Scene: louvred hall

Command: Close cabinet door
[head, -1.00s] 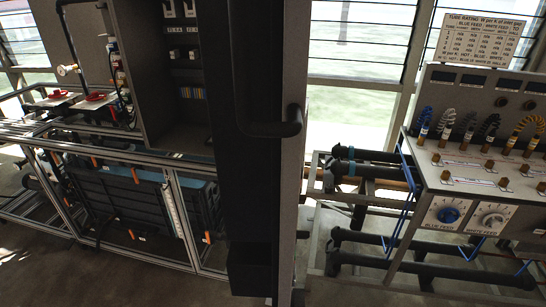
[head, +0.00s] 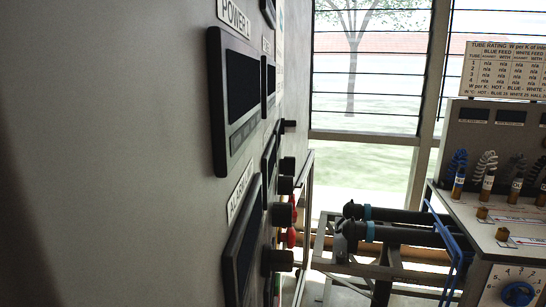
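A large grey panel (head: 120,150) fills the left half of the head view, very close and seen at a steep angle. It looks like a face of the cabinet or its door; I cannot tell which. It carries dark displays, the nearest one (head: 236,98) beneath a POWER label (head: 233,17), and a lower one (head: 243,250) under an ALARM label. Black knobs (head: 278,260) stick out along its far side. No door handle, hinge or open gap shows. Neither of my grippers is in view.
On the right stands a test bench (head: 485,225) with coiled leads, a rating sign (head: 505,70) and a blue dial (head: 518,293). Dark pipes (head: 400,232) on a metal frame lie between panel and bench. Louvred windows (head: 365,75) are behind.

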